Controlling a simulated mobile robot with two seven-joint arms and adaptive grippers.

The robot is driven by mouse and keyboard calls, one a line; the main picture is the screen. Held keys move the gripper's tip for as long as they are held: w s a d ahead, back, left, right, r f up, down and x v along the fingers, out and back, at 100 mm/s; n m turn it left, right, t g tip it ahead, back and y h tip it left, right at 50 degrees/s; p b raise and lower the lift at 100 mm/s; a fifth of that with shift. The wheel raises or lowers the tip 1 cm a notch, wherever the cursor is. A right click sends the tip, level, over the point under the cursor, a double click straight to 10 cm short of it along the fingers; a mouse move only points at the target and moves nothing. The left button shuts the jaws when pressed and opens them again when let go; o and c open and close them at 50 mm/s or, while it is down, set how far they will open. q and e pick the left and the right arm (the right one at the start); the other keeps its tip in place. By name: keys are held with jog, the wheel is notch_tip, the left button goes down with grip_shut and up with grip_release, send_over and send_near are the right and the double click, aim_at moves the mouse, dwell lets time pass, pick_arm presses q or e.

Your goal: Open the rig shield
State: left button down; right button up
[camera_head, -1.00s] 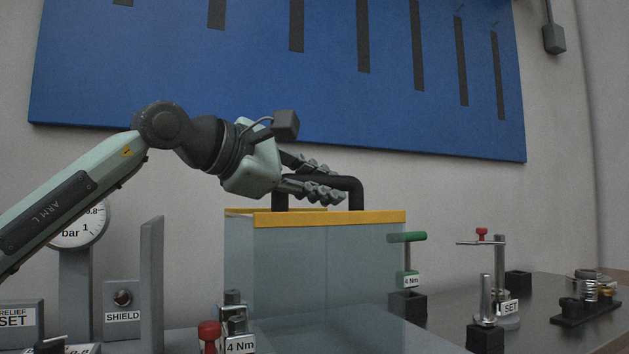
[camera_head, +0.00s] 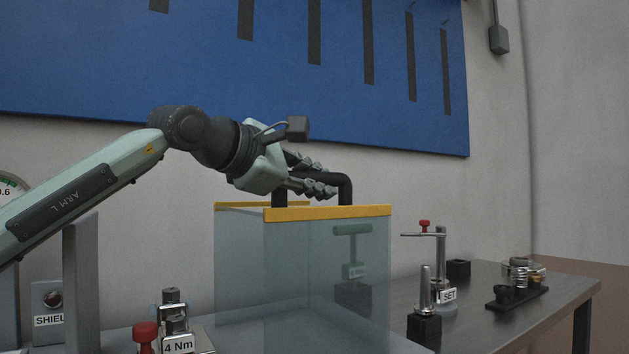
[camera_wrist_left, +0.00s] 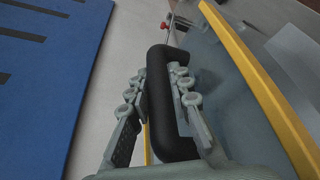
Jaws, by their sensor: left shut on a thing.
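The rig shield (camera_head: 240,270) is a clear, bluish box-like cover with yellow top edging (camera_head: 330,213), upright on the bench in the head view. A black bar handle (camera_head: 346,190) rises from its top. My left gripper (camera_head: 326,180) reaches in from the left and is shut on this handle. In the left wrist view the fingers (camera_wrist_left: 158,82) lie on both sides of the black handle (camera_wrist_left: 155,62), beside the yellow edge (camera_wrist_left: 262,95). My right gripper is not in view.
A green-handled 4 Nm tool (camera_head: 352,230) shows through the shield. A red-knobbed 4 Nm fixture (camera_head: 176,325) stands at front left, near the SHIELD panel (camera_head: 50,300). The SET post (camera_head: 441,270) and a dark tray of parts (camera_head: 517,290) stand right. A blue board hangs behind.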

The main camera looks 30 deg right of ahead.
pick_arm(q)
jog(key=c, duration=1.6)
grip_release()
jog(key=shift+c, duration=0.2)
notch_tip(320, 180, up, 3)
send_over(260, 212)
jog(key=shift+w+d+f, duration=0.15)
jog(key=shift+w+f, duration=0.05)
jog(key=shift+w, duration=0.25)
